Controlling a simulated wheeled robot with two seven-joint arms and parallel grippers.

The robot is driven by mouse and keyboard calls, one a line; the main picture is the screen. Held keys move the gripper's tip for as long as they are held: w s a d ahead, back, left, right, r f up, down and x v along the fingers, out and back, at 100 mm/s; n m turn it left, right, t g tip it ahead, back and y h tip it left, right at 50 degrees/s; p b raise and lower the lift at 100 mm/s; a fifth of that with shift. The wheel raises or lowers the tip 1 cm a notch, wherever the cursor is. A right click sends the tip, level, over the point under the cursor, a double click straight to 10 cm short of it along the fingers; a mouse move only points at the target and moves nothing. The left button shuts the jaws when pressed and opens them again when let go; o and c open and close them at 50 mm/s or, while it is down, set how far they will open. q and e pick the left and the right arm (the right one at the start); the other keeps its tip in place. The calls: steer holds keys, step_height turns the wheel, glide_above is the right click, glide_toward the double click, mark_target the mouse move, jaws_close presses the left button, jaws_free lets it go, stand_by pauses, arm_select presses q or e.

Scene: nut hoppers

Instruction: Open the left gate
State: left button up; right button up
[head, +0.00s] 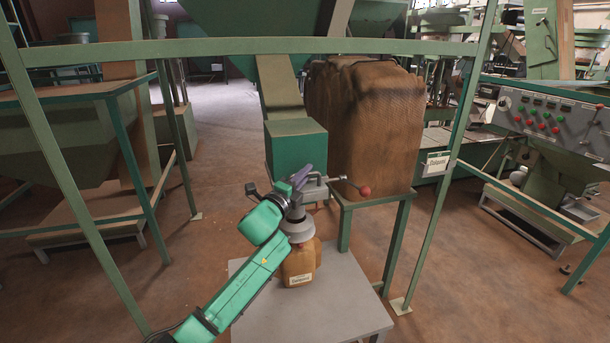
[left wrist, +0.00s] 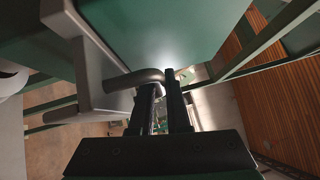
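My left gripper (head: 303,177) is up at the metal gate fitting (head: 312,192) below the green hopper outlet box (head: 295,148). In the left wrist view, a grey bent handle (left wrist: 138,79) reaches the tips of my left fingers (left wrist: 164,85). A narrow gap shows between the fingers; whether they clamp the handle I cannot tell. My gripper and arm hide part of the fitting. A labelled tan jug (head: 299,268) stands below a grey spout (head: 297,228). My right gripper is out of view.
The jug stands on a grey table (head: 345,300). A brown woven sack (head: 375,125) stands on a green stand (head: 385,202) to the right. A green rail (head: 250,46) with slanted posts crosses the front. A control panel (head: 555,120) is at the far right.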

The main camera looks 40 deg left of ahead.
arm_select(q)
jaws_close()
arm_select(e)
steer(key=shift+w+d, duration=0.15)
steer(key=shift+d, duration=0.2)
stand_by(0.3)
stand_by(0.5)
